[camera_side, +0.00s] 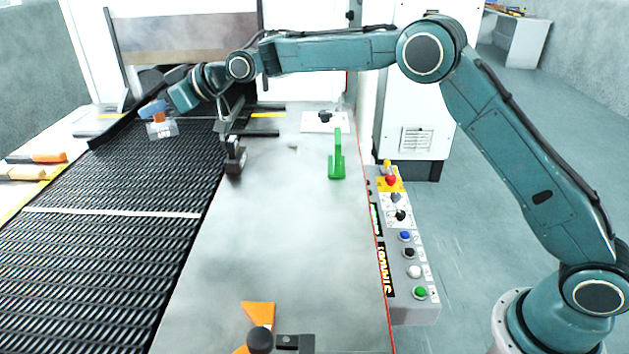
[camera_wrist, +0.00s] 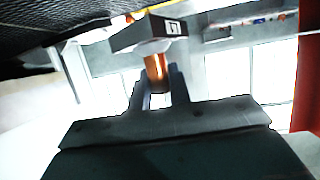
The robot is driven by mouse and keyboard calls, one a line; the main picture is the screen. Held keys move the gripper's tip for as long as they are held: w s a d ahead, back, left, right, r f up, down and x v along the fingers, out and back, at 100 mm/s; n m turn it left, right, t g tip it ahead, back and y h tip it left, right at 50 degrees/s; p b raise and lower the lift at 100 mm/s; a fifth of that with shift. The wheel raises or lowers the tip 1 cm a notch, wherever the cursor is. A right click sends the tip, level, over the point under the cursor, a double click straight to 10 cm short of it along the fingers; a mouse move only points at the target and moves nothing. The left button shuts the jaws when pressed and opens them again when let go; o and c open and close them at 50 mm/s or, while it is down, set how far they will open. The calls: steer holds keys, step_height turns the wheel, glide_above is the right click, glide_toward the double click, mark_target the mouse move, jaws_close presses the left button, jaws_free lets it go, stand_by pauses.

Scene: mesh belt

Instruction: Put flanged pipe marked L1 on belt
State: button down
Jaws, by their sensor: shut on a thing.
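My gripper (camera_side: 155,109) is at the far end of the belt, reaching out to the left. It is shut on the flanged pipe marked L1 (camera_side: 162,129), which has an orange tube and a grey square flange. The pipe is held above the dark mesh belt (camera_side: 120,185), with its flange hanging below the fingers. In the wrist view the fingers (camera_wrist: 162,80) pinch the orange tube, and the flange (camera_wrist: 130,38) shows its L1 label. The gap between the flange and the belt is hard to judge.
A grey table (camera_side: 280,230) lies right of the belt. On it are a green bracket (camera_side: 337,160), a dark upright object (camera_side: 234,155) and an orange part (camera_side: 258,313) at the near edge. A button panel (camera_side: 405,240) lines its right side. Several orange parts (camera_side: 48,157) lie left.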

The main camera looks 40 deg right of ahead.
steer(key=w+d+r+m+t+h, duration=0.2)
steer(key=w+r+m+t+h, duration=0.1)
steer(key=w+m+h, duration=0.3)
steer(key=shift+w+d+r+h, duration=0.3)
steer(key=shift+w+d, duration=0.1)
steer(key=shift+w, duration=1)
steer(key=shift+f, duration=0.1)
steer(key=shift+f, duration=0.1)
glide_above(178, 178)
step_height(178, 178, down, 16)
steer(key=shift+r, duration=0.25)
steer(key=shift+f, duration=0.1)
steer(key=shift+f, duration=2.05)
